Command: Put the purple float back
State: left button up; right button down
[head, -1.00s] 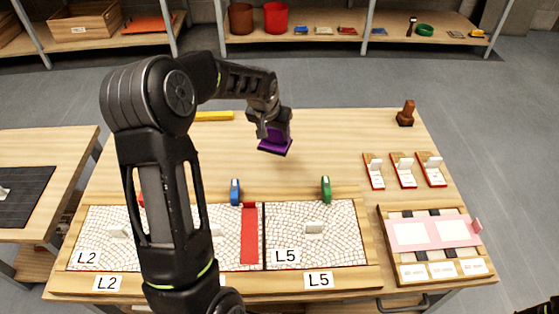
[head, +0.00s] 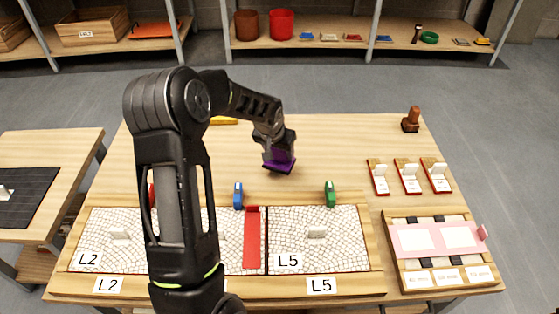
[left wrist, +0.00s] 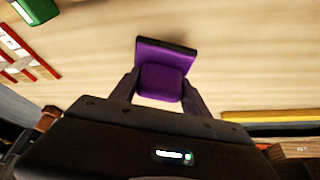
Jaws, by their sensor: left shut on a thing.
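The purple float (head: 279,167) is a small purple block with a flat plate, held above the back middle of the wooden table. My left gripper (head: 279,156) is shut on it. In the left wrist view the float (left wrist: 163,72) sits between the two fingers of the gripper (left wrist: 160,92), with its plate pointing away from the palm. The wood surface shows beyond it, and I cannot tell the exact height above the table. My right gripper is not in view.
Two white mosaic panels, L2 (head: 100,226) and L5 (head: 340,250), lie at the front. A yellow bar (head: 224,121) lies behind my arm.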

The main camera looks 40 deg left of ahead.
aim_at(279, 160)
pick_arm(q)
jog(key=shift+f+b, duration=0.35)
jog(key=shift+f, duration=1.5)
jog(key=shift+f, duration=0.25)
jog(key=o, duration=1.3)
jog(key=shift+r, duration=0.1)
jog(key=shift+r, duration=0.1)
jog(key=shift+r, duration=0.2)
jog(key=p+v, duration=0.2)
jog(key=v, duration=0.9)
jog(key=shift+s+r, duration=0.2)
jog(key=shift+r, duration=0.15)
